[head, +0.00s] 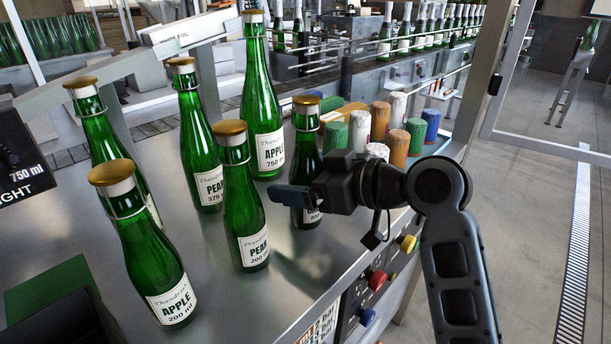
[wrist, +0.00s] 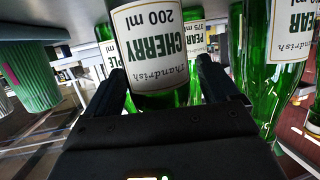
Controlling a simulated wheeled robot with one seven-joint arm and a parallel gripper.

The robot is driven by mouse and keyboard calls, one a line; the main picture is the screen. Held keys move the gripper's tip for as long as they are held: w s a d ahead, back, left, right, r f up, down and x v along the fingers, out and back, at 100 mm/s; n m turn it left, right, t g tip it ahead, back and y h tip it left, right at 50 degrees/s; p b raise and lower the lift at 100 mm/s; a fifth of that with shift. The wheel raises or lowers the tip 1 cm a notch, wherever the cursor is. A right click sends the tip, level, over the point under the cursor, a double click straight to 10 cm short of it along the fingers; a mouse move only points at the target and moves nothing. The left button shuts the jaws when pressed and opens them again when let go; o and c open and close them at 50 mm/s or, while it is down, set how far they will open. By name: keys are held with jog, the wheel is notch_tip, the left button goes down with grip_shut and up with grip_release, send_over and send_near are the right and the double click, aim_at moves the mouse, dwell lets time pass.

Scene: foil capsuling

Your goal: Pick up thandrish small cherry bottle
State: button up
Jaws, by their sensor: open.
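The small cherry bottle (head: 306,150) is green with a gold cap and stands upright on the metal table, its label mostly hidden behind my gripper in the head view. In the wrist view, which is upside down, the cherry bottle (wrist: 160,45) shows its white label reading Thandrish, CHERRY, 200 ml. My gripper (head: 293,196) reaches in from the right at label height. In the wrist view my gripper (wrist: 163,80) is open, with one finger on each side of the bottle. I cannot tell whether either finger touches it.
The 200 ml pear bottle (head: 243,205) stands close left of my gripper. Colored foil capsules (head: 397,148) stand close behind my gripper.

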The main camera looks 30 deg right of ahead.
jog(key=shift+w+a+f, duration=0.15)
jog(key=shift+w+a, duration=0.1)
jog(key=shift+w, duration=0.15)
jog(key=c, duration=1.3)
jog(key=shift+c, duration=0.5)
